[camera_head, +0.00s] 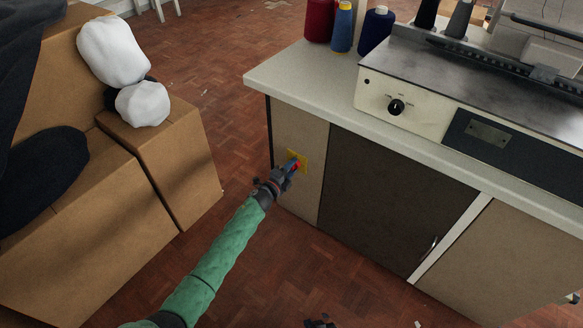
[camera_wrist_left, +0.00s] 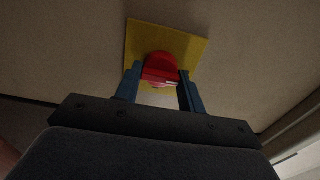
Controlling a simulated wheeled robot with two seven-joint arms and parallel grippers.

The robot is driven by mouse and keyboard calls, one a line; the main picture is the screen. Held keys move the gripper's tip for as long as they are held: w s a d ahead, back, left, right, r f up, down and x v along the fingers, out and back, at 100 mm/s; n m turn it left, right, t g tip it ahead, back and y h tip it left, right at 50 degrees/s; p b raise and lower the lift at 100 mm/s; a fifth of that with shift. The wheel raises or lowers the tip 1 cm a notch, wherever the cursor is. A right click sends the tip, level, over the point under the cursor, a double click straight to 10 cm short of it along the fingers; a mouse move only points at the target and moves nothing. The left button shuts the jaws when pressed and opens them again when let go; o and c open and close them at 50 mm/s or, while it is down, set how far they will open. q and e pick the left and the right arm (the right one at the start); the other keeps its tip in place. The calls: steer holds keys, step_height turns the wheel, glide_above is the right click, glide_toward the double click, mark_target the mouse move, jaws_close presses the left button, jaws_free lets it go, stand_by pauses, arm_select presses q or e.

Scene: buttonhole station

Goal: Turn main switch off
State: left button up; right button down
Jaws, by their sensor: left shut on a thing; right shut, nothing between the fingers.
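The main switch is a red rotary knob (camera_wrist_left: 160,68) on a square yellow plate (camera_wrist_left: 190,46), fixed to the light side panel of the cabinet. In the head view the yellow plate (camera_head: 303,158) shows, with the red knob (camera_head: 295,165) partly hidden by my gripper. My left gripper (camera_head: 290,168) is shut on the knob, with one blue finger on each side of it in the wrist view (camera_wrist_left: 158,90). The plate looks slightly tilted in the wrist view. My right gripper (camera_head: 319,322) is shut and empty at the bottom edge, mostly cut off.
The white worktop (camera_head: 300,75) overhangs the switch. It bears a machine (camera_head: 430,105) with a black dial (camera_head: 396,107) and several thread spools (camera_head: 341,28). Cardboard boxes (camera_head: 160,185) with white bundles (camera_head: 112,52) stand at left. Parquet floor (camera_head: 225,100) between is mostly free.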

arm_select(q)
steer(key=shift+w+a, duration=0.1)
stand_by(0.4)
steer(key=o, duration=1)
steer(key=shift+c, duration=0.2)
steer(key=v, duration=0.7)
steer(key=shift+s+a+p, duration=0.2)
steer(key=shift+s+p, duration=0.1)
steer(key=shift+s, duration=0.05)
